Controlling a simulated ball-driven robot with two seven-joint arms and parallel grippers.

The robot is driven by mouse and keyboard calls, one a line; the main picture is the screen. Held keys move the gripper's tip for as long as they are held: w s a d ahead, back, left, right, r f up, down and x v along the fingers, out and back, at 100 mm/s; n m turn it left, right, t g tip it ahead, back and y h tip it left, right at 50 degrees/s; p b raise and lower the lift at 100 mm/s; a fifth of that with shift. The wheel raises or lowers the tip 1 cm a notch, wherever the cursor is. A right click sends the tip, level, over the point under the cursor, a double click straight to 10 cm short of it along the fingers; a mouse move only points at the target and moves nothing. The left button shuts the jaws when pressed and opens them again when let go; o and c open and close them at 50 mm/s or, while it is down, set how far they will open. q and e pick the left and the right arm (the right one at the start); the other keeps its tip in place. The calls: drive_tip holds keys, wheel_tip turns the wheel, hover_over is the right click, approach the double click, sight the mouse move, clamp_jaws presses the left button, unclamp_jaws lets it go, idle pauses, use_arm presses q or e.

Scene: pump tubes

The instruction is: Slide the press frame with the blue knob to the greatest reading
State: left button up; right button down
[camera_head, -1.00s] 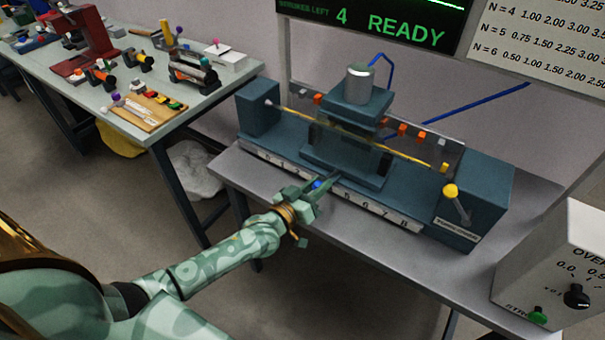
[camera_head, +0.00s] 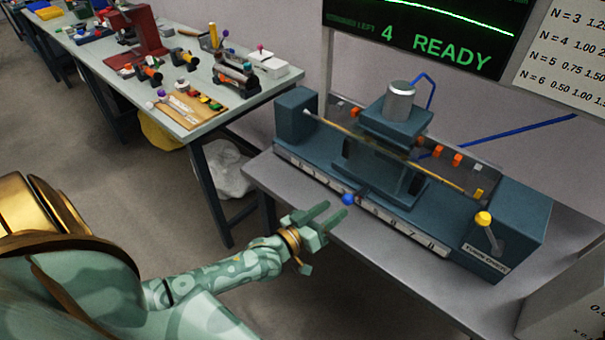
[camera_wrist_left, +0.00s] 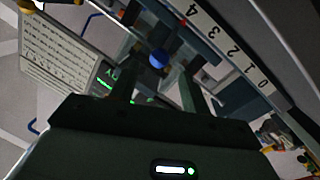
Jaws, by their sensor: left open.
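The press frame (camera_head: 392,135) is a blue-grey carriage with a silver cylinder on top, standing near the middle of its long base. Its blue knob (camera_head: 348,199) sticks out at the front, over the number scale (camera_head: 310,177), near the middle numbers. The exact reading is too small to tell. My left gripper (camera_head: 335,213) is open and empty, just in front of and below the knob, apart from it. In the left wrist view the knob (camera_wrist_left: 158,60) lies ahead of the gap between the open fingers (camera_wrist_left: 158,88). My right gripper is not in view.
A yellow-knobbed lever (camera_head: 483,219) stands at the base's right end. A clear tube with orange blocks runs behind the front rod. A screen (camera_head: 430,35) reads 4 READY. A grey control box (camera_head: 570,300) is at lower right. Another bench (camera_head: 200,110) holds tools at left.

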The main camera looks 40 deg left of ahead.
use_arm(q)
drive_tip(key=v, duration=1)
drive_tip(key=shift+p, duration=0.45)
drive_tip(key=s+a+f+m+g+y, duration=0.25)
drive_tip(key=s+f+g, duration=0.4)
drive_tip(key=f, duration=0.65)
drive_tip(key=s+a+f+m+g+y, duration=0.1)
drive_tip(key=s+a+f+m+g, duration=0.25)
drive_tip(key=s+f, duration=0.8)
drive_tip(key=s+d+f+g, duration=0.3)
drive_tip(key=s+f, duration=0.3)
drive_tip(key=s, duration=0.2)
drive_tip(key=s+d+f+g, duration=0.3)
drive_tip(key=s+f, duration=0.3)
drive_tip(key=s, duration=0.3)
drive_tip(key=shift+s+d+g, duration=0.15)
drive_tip(key=shift+d+g, duration=0.25)
drive_tip(key=shift+d, duration=0.1)
